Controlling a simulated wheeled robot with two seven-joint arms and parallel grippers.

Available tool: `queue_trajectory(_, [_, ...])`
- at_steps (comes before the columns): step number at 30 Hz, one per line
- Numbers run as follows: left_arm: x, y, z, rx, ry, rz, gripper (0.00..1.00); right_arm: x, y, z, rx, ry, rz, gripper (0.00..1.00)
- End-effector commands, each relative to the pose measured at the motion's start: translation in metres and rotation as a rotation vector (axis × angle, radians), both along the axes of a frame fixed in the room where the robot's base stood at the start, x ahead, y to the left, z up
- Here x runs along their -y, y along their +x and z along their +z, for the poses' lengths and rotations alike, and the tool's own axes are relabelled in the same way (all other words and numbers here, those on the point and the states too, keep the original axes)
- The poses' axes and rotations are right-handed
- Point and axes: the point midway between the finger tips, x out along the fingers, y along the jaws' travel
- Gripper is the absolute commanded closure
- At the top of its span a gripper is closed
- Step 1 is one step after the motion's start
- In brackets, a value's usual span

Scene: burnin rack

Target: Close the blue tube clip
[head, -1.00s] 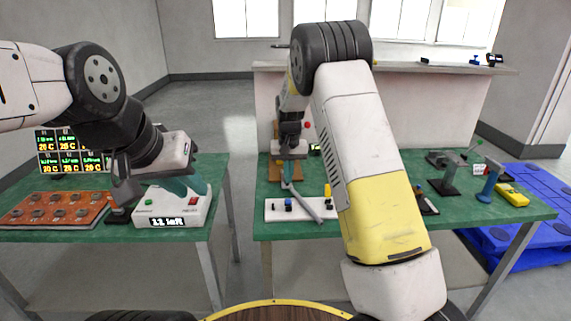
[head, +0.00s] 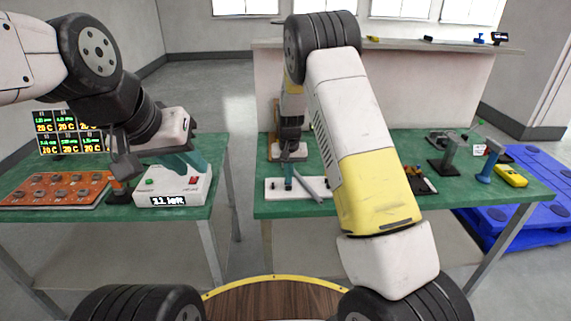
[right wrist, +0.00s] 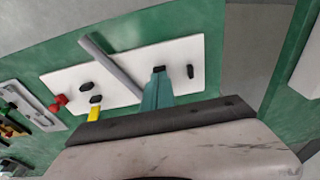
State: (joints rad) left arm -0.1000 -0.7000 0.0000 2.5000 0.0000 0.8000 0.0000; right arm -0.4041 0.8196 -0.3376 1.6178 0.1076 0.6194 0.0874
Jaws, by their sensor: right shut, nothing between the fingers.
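A white board (head: 308,185) lies on the right green bench with a grey tube (head: 311,190) across it. My right gripper (head: 288,184) is shut with nothing between its fingers and points down at the board. In the right wrist view its teal fingertips (right wrist: 158,88) are low over the board (right wrist: 120,73), beside the grey tube (right wrist: 108,62). Small dark clips or posts (right wrist: 190,71) show around them. I cannot make out the blue tube clip; the fingers may hide it. My left gripper (head: 190,162) is over the white box on the left bench, its opening unclear.
The white box (head: 170,190) with a lit display and an orange board (head: 55,190) with several sockets are on the left bench. A grey stand (head: 447,155), a blue stand (head: 490,163) and a yellow meter (head: 511,176) are at the right. A gap separates the benches.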

Motion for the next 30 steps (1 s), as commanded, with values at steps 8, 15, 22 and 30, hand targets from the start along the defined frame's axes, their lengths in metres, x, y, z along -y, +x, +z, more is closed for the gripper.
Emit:
queue_trajectory(8, [0.0, 0.0, 0.0, 0.0, 0.0, 0.0, 0.75, 0.0, -0.013, -0.015, 0.0, 0.0, 0.0, 1.0])
queue_trajectory(15, [0.0, 0.0, 0.0, 0.0, 0.0, 0.0, 0.75, 0.0, -0.013, -0.014, -0.001, 0.0, 0.0, 1.0])
queue_trajectory(22, [0.0, 0.0, 0.0, 0.0, 0.0, 0.0, 0.75, 0.0, -0.013, -0.005, 0.0, 0.0, 0.0, 1.0])
queue_trajectory(30, [0.0, 0.0, 0.0, 0.0, 0.0, 0.0, 0.75, 0.001, -0.013, 0.004, -0.001, 0.0, -0.001, 1.0])
